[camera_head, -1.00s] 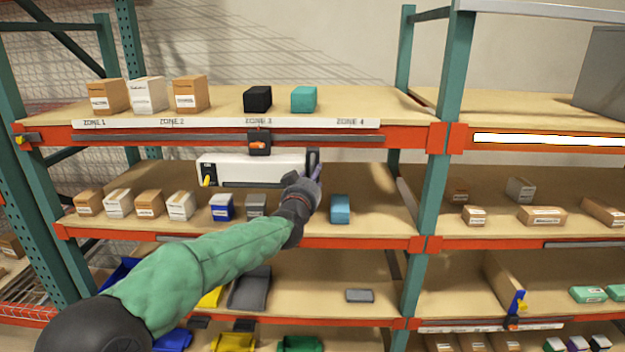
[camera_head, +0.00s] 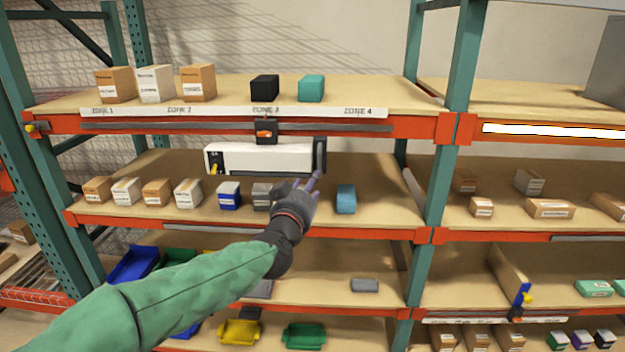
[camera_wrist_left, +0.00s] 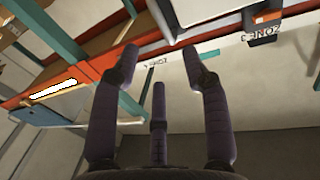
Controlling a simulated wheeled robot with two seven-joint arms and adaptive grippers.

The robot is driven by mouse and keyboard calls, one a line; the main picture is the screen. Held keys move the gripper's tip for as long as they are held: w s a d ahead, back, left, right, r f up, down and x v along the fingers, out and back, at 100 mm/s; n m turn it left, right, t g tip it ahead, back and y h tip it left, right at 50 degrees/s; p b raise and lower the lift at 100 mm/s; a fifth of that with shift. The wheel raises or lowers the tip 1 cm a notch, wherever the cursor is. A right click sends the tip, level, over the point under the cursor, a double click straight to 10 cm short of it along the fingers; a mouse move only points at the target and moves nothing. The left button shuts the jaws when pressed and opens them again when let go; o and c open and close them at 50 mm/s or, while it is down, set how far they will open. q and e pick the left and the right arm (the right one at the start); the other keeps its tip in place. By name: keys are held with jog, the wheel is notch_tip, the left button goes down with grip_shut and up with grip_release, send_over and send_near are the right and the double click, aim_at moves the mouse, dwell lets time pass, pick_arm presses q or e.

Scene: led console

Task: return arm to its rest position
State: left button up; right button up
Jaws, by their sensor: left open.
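My left arm, in a green sleeve, reaches in from the lower left in the head view. Its dark gripper (camera_head: 303,193) is in front of the middle shelf, just below the right end of the white console (camera_head: 258,159). In the left wrist view the gripper's purple-grey fingers (camera_wrist_left: 160,75) are spread apart with nothing between them. A black switch box with an orange rocker (camera_head: 266,131) sits on the upper red beam above the console. My right gripper is not in view.
The middle shelf holds several small boxes, including a blue box (camera_head: 346,199) just right of my gripper. A green upright (camera_head: 445,180) stands further right. Yellow (camera_head: 239,332) and green bins (camera_head: 304,336) sit low down. Open space lies in front of the rack.

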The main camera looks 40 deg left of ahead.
pick_arm(q)
jog(key=shift+s+d, duration=0.25)
jog(key=shift+s, duration=0.45)
